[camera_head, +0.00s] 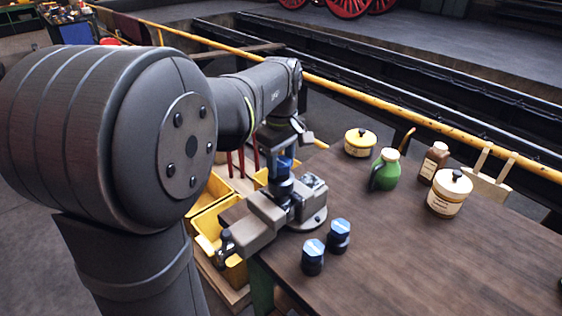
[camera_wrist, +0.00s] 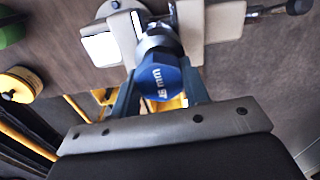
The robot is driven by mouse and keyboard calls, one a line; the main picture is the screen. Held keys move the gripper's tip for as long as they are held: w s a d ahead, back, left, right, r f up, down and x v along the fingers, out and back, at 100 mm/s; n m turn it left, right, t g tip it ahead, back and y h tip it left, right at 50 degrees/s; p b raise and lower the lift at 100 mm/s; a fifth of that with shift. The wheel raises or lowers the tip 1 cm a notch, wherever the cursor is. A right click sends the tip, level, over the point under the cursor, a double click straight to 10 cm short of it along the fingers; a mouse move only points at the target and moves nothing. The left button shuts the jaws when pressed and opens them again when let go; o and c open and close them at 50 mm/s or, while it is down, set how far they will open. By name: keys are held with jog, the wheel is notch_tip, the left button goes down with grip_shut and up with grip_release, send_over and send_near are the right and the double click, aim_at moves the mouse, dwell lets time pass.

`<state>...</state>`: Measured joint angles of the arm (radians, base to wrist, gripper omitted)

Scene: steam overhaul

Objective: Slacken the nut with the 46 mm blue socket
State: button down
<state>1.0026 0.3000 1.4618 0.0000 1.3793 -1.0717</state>
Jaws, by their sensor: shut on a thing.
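My gripper (camera_wrist: 160,92) is shut on a blue socket (camera_wrist: 158,80), whose hexagonal blue top reads as 46 mm in the wrist view. The blue socket also shows between the fingers in the head view (camera_head: 284,163). It stands over the jaws of a vise (camera_head: 268,212) at the table's corner. In the wrist view a metal part (camera_wrist: 160,38) shows at the socket's far end, between the vise jaws. The nut itself is hidden, so I cannot tell how the socket sits on it.
Yellow bins (camera_head: 212,222) lie left.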

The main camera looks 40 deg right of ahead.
jog(key=n, duration=0.4)
dwell(0.4)
jog(key=n, duration=0.2)
jog(key=shift+n, duration=1)
jog(key=shift+n, duration=2)
